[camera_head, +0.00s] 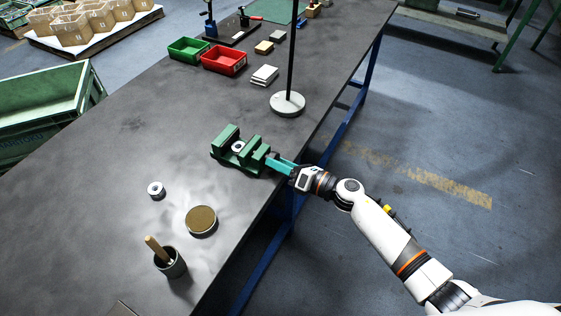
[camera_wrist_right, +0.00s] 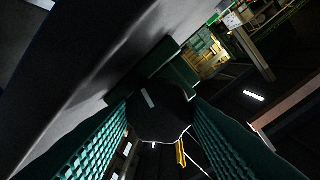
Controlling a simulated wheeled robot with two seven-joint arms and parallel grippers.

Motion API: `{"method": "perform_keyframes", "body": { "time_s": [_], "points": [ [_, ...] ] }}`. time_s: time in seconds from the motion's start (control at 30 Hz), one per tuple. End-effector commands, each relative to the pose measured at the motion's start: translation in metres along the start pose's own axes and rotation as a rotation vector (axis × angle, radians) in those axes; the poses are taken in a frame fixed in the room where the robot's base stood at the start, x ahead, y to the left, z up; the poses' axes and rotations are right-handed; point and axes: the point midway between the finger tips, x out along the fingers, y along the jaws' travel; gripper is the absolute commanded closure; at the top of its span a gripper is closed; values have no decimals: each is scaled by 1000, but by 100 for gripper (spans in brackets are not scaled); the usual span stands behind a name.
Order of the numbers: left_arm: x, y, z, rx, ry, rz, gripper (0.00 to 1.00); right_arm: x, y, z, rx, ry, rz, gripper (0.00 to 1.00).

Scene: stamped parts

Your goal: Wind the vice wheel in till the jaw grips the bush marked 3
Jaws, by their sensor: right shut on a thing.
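The green vice (camera_head: 226,136) stands on the dark bench near its right edge. A pale ring-shaped bush (camera_head: 238,147) sits between its jaws; its number and any gap to the jaws are too small to make out. A second pale bush (camera_head: 156,189) lies loose on the bench, left of the vice. My right gripper (camera_head: 272,162) is at the vice's right end, its teal fingers shut on the wheel. In the right wrist view the dark round wheel (camera_wrist_right: 160,115), with a pale mark, sits between the ribbed fingers. The fingers hide it in the head view. My left gripper is out of view.
A lamp-like stand (camera_head: 288,103) with a round base stands behind the vice. A brown-topped round tin (camera_head: 201,220) and a pot with a brush (camera_head: 170,263) are in front. Red (camera_head: 224,60) and green (camera_head: 188,50) bins stand farther back.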

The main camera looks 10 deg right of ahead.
Motion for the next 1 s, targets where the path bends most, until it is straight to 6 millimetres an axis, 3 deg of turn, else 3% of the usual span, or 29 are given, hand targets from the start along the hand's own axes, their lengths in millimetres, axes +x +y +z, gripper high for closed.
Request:
{"method": "perform_keyframes", "body": {
  "time_s": [0.5,0.53,0.63,1.0],
  "points": [
    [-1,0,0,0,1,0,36,0,1,1,22,-3,2,80],
    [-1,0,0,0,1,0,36,0,1,1,22,-3,2,52],
    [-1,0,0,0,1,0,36,0,1,1,21,-3,2,36],
    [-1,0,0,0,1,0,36,0,1,0,21,-2,2,36]
  ]
}}
